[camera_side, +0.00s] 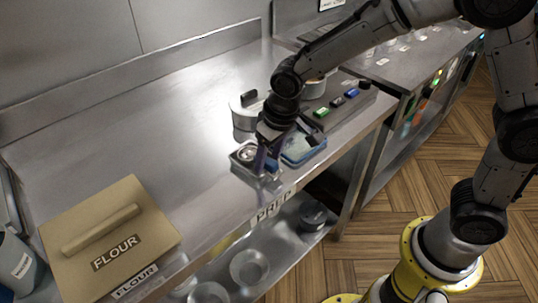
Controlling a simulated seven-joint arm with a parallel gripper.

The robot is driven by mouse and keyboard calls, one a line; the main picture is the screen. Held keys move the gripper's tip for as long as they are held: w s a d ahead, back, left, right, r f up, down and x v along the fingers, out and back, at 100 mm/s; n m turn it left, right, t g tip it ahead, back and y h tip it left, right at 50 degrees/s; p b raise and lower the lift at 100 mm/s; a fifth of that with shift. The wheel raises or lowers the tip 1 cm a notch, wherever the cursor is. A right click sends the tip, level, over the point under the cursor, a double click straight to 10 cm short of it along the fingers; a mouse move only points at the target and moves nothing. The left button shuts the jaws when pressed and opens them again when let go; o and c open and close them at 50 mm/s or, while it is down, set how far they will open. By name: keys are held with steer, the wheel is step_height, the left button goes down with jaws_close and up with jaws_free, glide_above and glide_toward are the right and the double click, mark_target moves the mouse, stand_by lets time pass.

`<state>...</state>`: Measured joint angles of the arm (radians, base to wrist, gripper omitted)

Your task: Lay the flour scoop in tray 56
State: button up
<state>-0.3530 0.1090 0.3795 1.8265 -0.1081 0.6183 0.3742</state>
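My gripper (268,158) points down over a small metal tray (243,166) near the front edge of the prep counter. Its purplish fingers reach the tray. A small blue piece (271,166) shows by the fingers, and I cannot tell if they grip it. I cannot make out the flour scoop for certain. A blue-rimmed tray (304,149) lies just right of the gripper. No number 56 is readable on either tray.
A tan box labelled FLOUR (128,214), its lid on, stands at the front left. A grey container (16,262) is at the far left. A round pot (244,117) stands behind the gripper. Coloured blocks (337,102) lie to the right. The counter's left middle is clear.

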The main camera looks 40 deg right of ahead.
stand_by(0.3)
steer(key=v, duration=1.3)
steer(key=s+d+r+m+t, duration=0.1)
steer(key=s+d+r+m, duration=0.15)
steer(key=d+r, duration=0.35)
steer(key=s+d+f, duration=0.2)
steer(key=s, duration=0.3)
steer(key=s+d+f+n+t, duration=0.1)
steer(key=s+d+f, duration=0.1)
steer(key=s, duration=0.4)
steer(key=s+d+f+t, duration=0.1)
steer(key=s+d+f, duration=0.1)
steer(key=s, duration=0.4)
steer(key=shift+s+d+n, duration=0.2)
steer(key=shift+d+n, duration=0.05)
steer(key=shift+d, duration=0.1)
